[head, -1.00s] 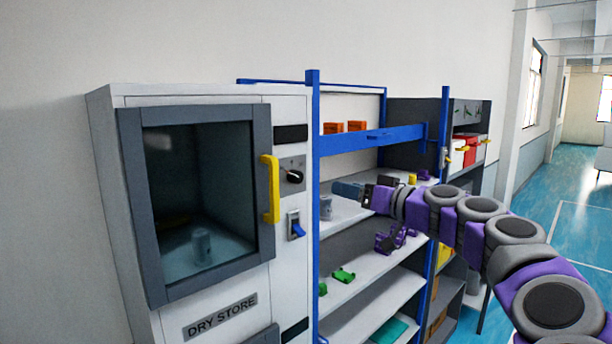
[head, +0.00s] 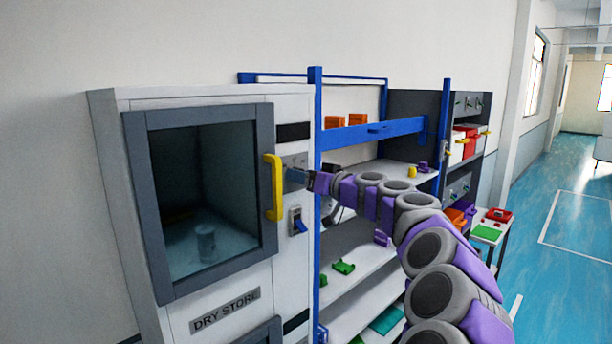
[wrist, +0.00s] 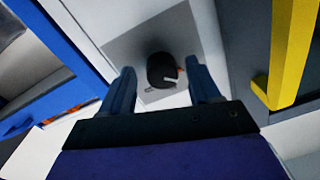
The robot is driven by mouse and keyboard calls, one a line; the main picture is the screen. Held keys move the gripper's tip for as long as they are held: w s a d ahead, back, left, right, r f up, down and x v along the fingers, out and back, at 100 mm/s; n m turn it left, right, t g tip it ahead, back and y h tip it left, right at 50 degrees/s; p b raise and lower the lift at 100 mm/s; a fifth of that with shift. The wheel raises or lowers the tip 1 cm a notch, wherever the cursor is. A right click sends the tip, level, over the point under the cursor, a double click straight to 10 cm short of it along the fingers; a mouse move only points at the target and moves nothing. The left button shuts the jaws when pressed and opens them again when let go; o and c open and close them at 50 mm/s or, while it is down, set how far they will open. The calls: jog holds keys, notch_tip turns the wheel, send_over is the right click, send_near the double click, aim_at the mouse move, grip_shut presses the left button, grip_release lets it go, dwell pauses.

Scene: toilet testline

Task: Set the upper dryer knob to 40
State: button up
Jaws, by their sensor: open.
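The upper dryer knob (wrist: 163,70) is black and round with a white pointer mark, on a grey plate (wrist: 130,45) of the white dryer front. In the wrist view it lies between and just beyond my two open fingers (wrist: 163,88). The white mark points to the right in that view. I cannot read any numbers beside it. In the head view my gripper (head: 300,177) is in front of the plate beside the dryer's yellow handle (head: 273,188), and it hides the knob. I cannot tell whether the fingers touch the knob.
The dryer's yellow handle also stands close to the right of my fingers in the wrist view (wrist: 293,50). A blue switch (head: 298,221) sits below the knob plate. The blue shelf post (head: 317,120) stands close on the right. Open floor (head: 575,200) lies far right.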

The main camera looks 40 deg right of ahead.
jog(key=shift+a, duration=0.3)
jog(key=shift+d, duration=0.3)
jog(key=c, duration=0.5)
jog(key=shift+a, duration=0.1)
jog(key=c, duration=0.5)
jog(key=shift+c, duration=0.2)
jog(key=shift+m, duration=4.9)
jog(key=shift+f, duration=0.15)
